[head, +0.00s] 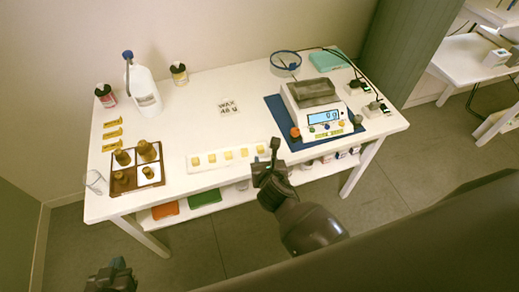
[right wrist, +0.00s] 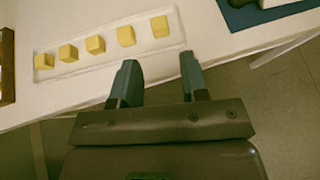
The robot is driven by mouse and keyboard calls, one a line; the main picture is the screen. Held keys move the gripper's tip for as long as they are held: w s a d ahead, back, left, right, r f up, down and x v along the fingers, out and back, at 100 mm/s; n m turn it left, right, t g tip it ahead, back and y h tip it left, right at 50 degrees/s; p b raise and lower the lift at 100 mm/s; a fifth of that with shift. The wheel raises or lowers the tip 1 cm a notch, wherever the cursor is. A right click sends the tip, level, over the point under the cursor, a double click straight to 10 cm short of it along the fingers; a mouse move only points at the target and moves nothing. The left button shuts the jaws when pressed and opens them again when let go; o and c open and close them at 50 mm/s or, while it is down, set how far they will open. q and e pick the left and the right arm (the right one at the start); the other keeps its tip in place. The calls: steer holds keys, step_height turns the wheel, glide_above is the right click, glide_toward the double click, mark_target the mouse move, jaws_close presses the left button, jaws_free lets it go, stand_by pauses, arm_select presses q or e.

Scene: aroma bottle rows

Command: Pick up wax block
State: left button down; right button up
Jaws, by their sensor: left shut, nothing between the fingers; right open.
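Several yellow wax blocks (head: 228,155) stand in a row on a long white tray (head: 192,168) at the table's front edge. The right wrist view also shows the blocks (right wrist: 95,44) spaced apart on the tray (right wrist: 105,61). My right gripper (head: 268,160) is open and empty at the front edge, near the tray's right end. In the right wrist view, its fingers (right wrist: 160,80) point toward the two rightmost blocks, apart from them. My left gripper (head: 110,275) is shut and empty at the bottom left, in front of the table and away from the blocks.
A brown bottle rack (head: 125,188) and a glass (head: 96,182) stand at left. The table's middle is mostly clear.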

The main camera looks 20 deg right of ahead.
mark_target(261, 149)
steer(key=b+x, duration=0.1)
steer(key=x, duration=0.4)
steer(key=shift+w+f, duration=0.1)
steer(key=shift+w, duration=0.1)
steer(key=b+x, duration=0.1)
steer(key=x, duration=0.4)
steer(key=shift+s+f, duration=0.2)
steer(key=c, duration=0.7)
